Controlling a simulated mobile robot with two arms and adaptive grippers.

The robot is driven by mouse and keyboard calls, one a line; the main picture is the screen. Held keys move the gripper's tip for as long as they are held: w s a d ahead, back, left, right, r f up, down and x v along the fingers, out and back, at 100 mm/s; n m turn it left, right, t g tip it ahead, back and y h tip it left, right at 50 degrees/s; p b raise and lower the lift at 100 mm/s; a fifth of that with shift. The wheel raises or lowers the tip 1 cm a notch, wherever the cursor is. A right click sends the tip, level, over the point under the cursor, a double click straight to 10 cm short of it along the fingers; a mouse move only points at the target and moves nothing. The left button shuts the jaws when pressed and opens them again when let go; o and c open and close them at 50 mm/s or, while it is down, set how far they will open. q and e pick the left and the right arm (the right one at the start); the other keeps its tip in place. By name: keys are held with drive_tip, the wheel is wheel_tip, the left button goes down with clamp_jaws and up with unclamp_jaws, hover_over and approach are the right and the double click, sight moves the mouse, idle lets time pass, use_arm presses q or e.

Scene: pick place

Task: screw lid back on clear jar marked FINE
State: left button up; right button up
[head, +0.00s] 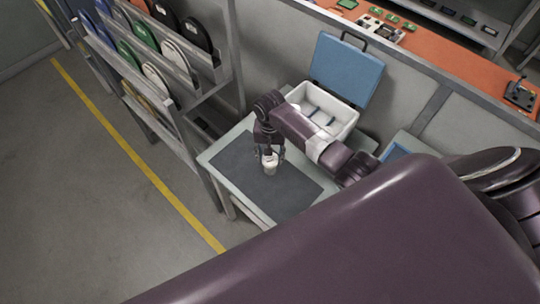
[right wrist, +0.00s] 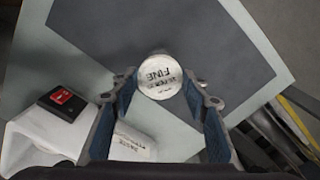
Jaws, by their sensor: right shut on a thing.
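A round white lid (right wrist: 160,77) with FINE printed on its top sits between the fingertips of my right gripper (right wrist: 158,82) in the right wrist view. The fingers touch its sides, and the gripper is shut on it. In the head view my right gripper (head: 269,154) points down over the dark mat, with a small whitish jar (head: 270,165) at its fingertips. The lid hides most of the jar from above, so I cannot tell how the lid sits on it. My left gripper is not in view.
The dark mat (head: 240,165) lies on a pale table. An open white case (head: 343,115) with a blue lid stands behind. The right wrist view shows a black box with a red label (right wrist: 68,103) and a white labelled item (right wrist: 133,146). Racks stand left.

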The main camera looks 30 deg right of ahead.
drive_tip(key=shift+a+m, duration=0.1)
drive_tip(key=shift+m, duration=0.9)
drive_tip(key=o, duration=0.8)
drive_tip(key=shift+c, duration=1.1)
drive_tip(key=shift+r, duration=0.15)
drive_tip(key=shift+r, duration=1.1)
